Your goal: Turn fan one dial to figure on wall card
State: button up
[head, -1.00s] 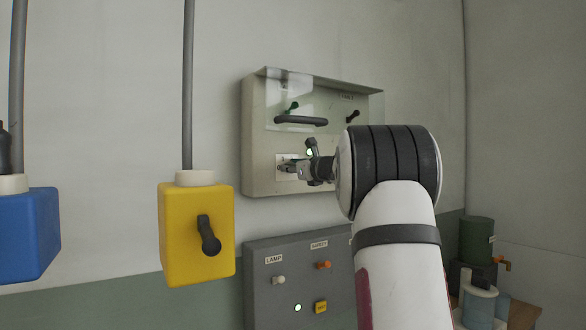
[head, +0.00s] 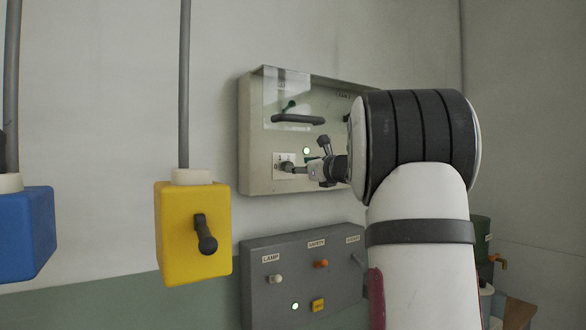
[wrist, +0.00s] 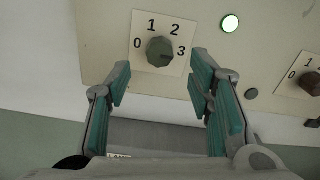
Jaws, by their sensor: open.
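The fan dial is a dark round knob (wrist: 159,51) on a white plate (wrist: 146,62) marked 0, 1, 2, 3. A faint mark on the knob seems to face right, towards 3, but it is too small to be sure. In the head view its plate (head: 277,158) sits low on the beige wall panel (head: 258,181), partly hidden by my gripper (head: 292,167). In the wrist view my gripper (wrist: 158,78) is open and empty, its green-padded fingers apart on either side and below the knob. I see no wall card.
Another dial (wrist: 311,84) is at the right in the wrist view, past a lit green lamp (wrist: 230,24). A clear cover (head: 345,95) juts over the panel's top. A grey switch box (head: 258,293) is below; a yellow box (head: 180,255) stands left.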

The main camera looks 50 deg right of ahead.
jog(key=shift+v, duration=2.75)
